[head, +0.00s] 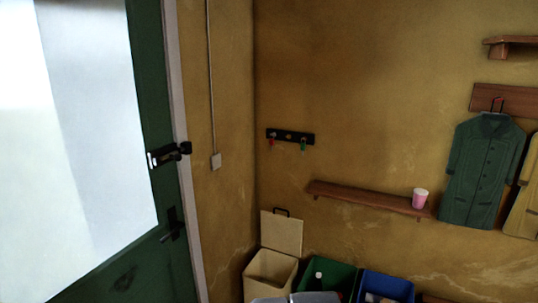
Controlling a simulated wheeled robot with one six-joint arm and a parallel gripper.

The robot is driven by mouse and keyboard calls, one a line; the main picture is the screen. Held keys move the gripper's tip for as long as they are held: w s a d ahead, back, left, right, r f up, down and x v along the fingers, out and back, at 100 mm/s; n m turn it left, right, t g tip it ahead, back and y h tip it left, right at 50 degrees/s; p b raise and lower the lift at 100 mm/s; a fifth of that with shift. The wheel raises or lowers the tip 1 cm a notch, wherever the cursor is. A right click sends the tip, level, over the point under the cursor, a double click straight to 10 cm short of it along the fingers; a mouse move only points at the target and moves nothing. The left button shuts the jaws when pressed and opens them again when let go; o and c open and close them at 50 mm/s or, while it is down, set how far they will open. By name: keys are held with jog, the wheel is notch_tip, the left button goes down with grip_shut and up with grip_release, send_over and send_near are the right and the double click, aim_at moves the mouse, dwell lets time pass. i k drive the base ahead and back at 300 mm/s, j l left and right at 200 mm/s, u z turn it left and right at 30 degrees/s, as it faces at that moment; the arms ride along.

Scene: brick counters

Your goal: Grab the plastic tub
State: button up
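A small pink tub (420,199) with a whitish top stands upright near the right end of a narrow wooden wall shelf (360,197). It is the only thing I see on that shelf, and it may be the plastic tub; its material is too small to tell.
Below stand a cream bin (270,270) with its lid up, a green bin (340,274) holding a bottle, and a blue bin (388,286). Coats (484,170) hang right of the shelf. A green door (160,190) is at left. Grey shapes at the bottom edge are unclear.

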aim_at(420, 194)
jog(key=z, duration=1.2)
